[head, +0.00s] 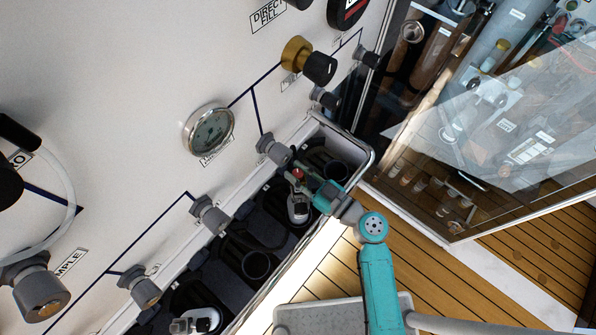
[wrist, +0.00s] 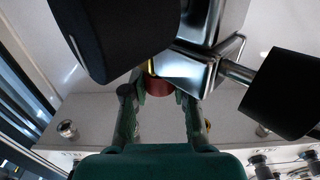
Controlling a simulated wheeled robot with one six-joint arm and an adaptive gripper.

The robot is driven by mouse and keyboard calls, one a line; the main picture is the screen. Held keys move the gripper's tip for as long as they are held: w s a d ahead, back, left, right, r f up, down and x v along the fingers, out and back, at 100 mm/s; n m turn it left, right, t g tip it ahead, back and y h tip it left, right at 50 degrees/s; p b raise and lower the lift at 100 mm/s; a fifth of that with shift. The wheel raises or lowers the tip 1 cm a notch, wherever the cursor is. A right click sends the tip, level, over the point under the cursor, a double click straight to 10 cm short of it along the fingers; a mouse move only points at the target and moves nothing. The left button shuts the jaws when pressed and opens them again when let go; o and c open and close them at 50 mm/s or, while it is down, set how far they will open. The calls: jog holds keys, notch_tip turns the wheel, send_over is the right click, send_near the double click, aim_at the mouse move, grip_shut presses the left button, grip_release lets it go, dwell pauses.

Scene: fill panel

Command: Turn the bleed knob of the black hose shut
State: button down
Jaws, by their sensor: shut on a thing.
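A small red knob (wrist: 160,82), which I take as the bleed knob, sits under a shiny metal fitting (wrist: 190,68) in the wrist view. My gripper (wrist: 158,88) has one finger on each side of the knob and is shut on it. In the head view the red knob (head: 298,174) shows at the tip of my gripper (head: 302,180), above the panel's trough. A thick black part (wrist: 105,35) fills the upper left of the wrist view. I cannot tell whether it belongs to the black hose. The knob's turn position cannot be read.
The white panel carries a round gauge (head: 209,130), a brass-collared black knob (head: 319,68) and several grey fittings. The trough (head: 367,158) below holds black cups and a white-topped coupling (head: 298,208). Another black cylinder (wrist: 290,95) is close on the right. A glass cabinet stands right.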

jog(key=c, duration=0.9)
grip_release()
jog(key=shift+v, duration=5.95)
